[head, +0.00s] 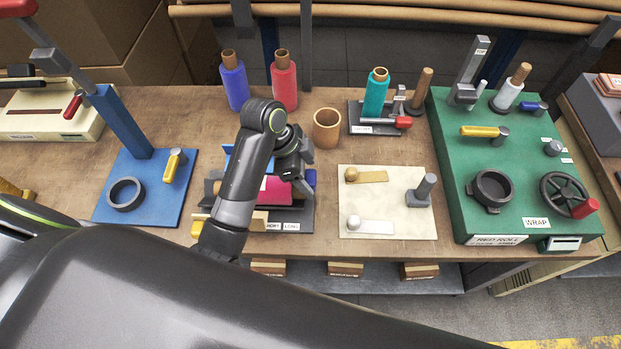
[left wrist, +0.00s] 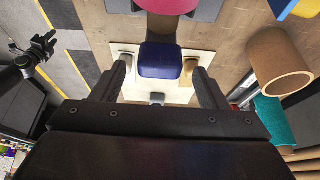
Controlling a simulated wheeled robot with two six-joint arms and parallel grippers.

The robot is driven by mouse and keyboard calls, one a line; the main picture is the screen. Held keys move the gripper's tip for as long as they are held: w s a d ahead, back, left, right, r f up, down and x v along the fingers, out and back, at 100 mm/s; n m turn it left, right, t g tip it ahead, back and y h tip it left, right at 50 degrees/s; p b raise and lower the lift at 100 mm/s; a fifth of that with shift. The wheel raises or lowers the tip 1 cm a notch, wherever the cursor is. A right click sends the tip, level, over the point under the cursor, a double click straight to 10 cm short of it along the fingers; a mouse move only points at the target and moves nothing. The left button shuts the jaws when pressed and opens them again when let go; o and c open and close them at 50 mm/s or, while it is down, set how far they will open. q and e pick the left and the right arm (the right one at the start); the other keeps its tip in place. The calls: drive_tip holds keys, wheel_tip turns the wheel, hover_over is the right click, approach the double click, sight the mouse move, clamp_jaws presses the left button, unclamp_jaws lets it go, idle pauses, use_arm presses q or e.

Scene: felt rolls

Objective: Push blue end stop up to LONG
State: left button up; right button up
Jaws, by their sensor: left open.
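The blue end stop (head: 311,178), a small dark blue block, stands at the right side of the dark cutting station (head: 300,217) in the head view. In the left wrist view the blue end stop (left wrist: 160,61) shows between the fingertips, with a gap on both sides. My left gripper (head: 293,168) is open, close to the block; its fingers also show in the left wrist view (left wrist: 162,78). A small label that seems to read LONG (head: 291,226) is on the station's front edge, right of another label. My arm hides much of the station.
A cream board (head: 388,230) with two knobbed pieces lies to the right. A brown cup (head: 327,128) and red spool (head: 283,80) stand behind. A blue stand (head: 150,210) is left, a green RED ROLL station (head: 465,215) far right. A dark arm-like shape (left wrist: 38,58) shows in the wrist view.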

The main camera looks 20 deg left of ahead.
use_arm(q)
drive_tip(key=shift+x, duration=1.25)
use_arm(e)
drive_tip(key=shift+s+r, duration=0.1)
drive_tip(key=shift+s, duration=0.3)
use_arm(q)
drive_tip(key=shift+c, duration=0.5)
